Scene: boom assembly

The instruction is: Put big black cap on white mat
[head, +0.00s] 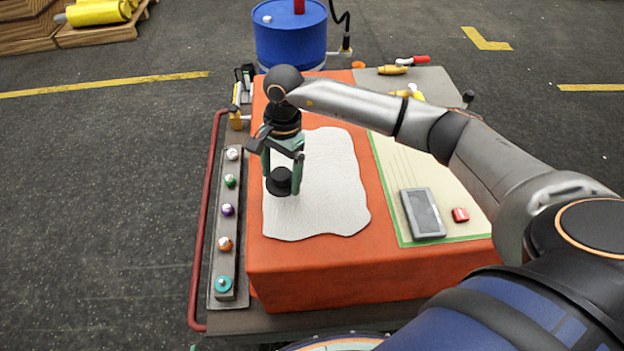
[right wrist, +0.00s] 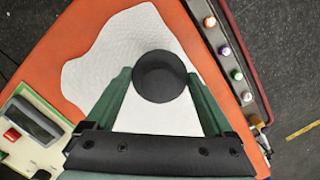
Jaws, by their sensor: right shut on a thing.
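The big black cap (head: 279,181) is between the green fingers of my right gripper (head: 283,178), which is shut on it. The cap also shows in the right wrist view (right wrist: 161,77), round and dark between the fingertips of the right gripper (right wrist: 160,85). The white mat (head: 335,190) lies on the orange-covered table and has a wavy edge. My left gripper is not in view.
A rail (head: 229,205) with several coloured knobs runs along the table's left side. A green-edged board (head: 393,180) with a grey device (head: 423,213) and a red block (head: 460,214) lies right of the mat. A blue drum (head: 290,38) stands behind the table.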

